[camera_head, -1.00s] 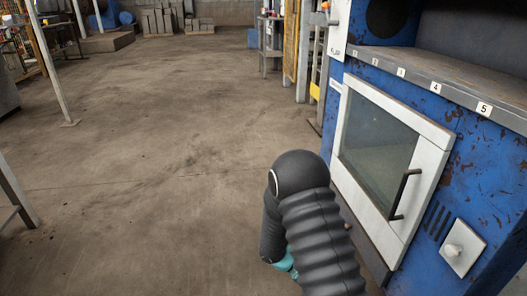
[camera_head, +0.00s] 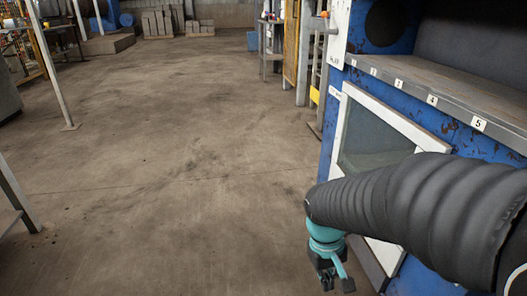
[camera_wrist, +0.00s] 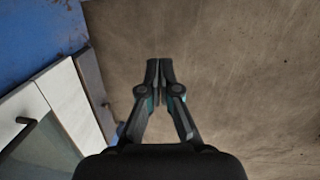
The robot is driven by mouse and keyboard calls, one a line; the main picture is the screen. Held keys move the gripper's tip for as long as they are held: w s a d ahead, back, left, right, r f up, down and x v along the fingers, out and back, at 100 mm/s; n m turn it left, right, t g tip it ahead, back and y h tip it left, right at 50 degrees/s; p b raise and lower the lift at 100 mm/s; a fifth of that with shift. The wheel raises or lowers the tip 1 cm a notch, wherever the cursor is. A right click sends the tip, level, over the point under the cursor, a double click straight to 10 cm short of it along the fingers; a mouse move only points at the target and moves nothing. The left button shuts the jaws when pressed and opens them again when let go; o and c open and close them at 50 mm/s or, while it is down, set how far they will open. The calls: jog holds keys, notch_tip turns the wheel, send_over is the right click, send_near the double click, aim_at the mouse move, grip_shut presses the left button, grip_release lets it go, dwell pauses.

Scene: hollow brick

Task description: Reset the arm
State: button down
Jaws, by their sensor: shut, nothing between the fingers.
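My gripper (camera_wrist: 160,68) points down over the bare concrete floor in the wrist view. Its two dark fingers are together at the tips with nothing between them. In the head view my gripper (camera_head: 337,288) hangs at the lower right, below a teal wrist section. My arm in its black ribbed cover reaches in from the right edge and hides part of the blue machine's door.
A worn blue machine (camera_head: 465,140) stands on the right, with a white-framed window door (camera_head: 343,125) and a numbered grey ledge (camera_head: 425,88). The door handle (camera_wrist: 27,121) shows in the wrist view. Grey blocks (camera_head: 160,22) are stacked far back. The middle floor is clear.

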jog(key=s+r+m+t, duration=0.1)
jog(key=s+r+t, duration=0.1)
jog(key=r, duration=0.3)
jog(key=s+d+r+m+t+y+p, duration=0.1)
jog(key=s+r+t, duration=0.1)
jog(key=r, duration=0.3)
jog(key=s+r+t+p, duration=0.1)
jog(key=s+r+t, duration=0.1)
jog(key=r, duration=0.4)
jog(key=shift+s+d+m+y, duration=0.2)
jog(key=shift+s+m+y, duration=0.1)
jog(key=shift+s+m, duration=0.15)
